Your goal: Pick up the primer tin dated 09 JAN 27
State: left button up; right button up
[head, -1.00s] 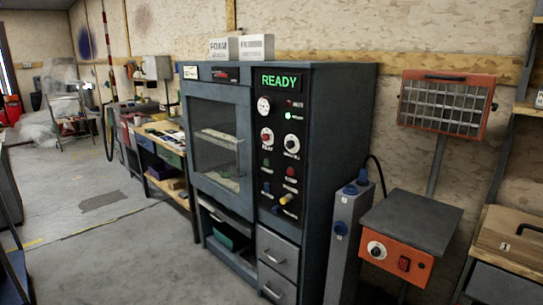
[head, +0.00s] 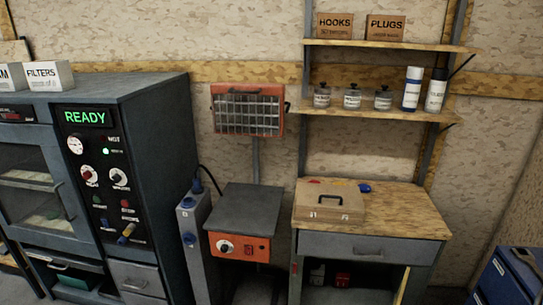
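No primer tin with a readable date shows. On the middle wall shelf stand three small grey lidded containers (head: 322,96), (head: 352,97) and (head: 383,99), side by side; they may be tins, but their labels are too small to read. Neither of my grippers is in view.
HOOKS (head: 334,25) and PLUGS (head: 385,28) boxes stand on the top shelf. The oven cabinet (head: 140,110) and a heater lamp (head: 248,110) are at left, a blue box (head: 505,278) at lower right.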

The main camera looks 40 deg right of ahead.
aim_at(382, 102)
jog(key=k+l+z, duration=0.15)
jog(key=l+z, duration=0.2)
jog(key=k+l+z, duration=0.15)
jog(key=l+z, duration=0.6)
jog(key=k+l+z, duration=0.1)
jog(key=l+z, duration=0.25)
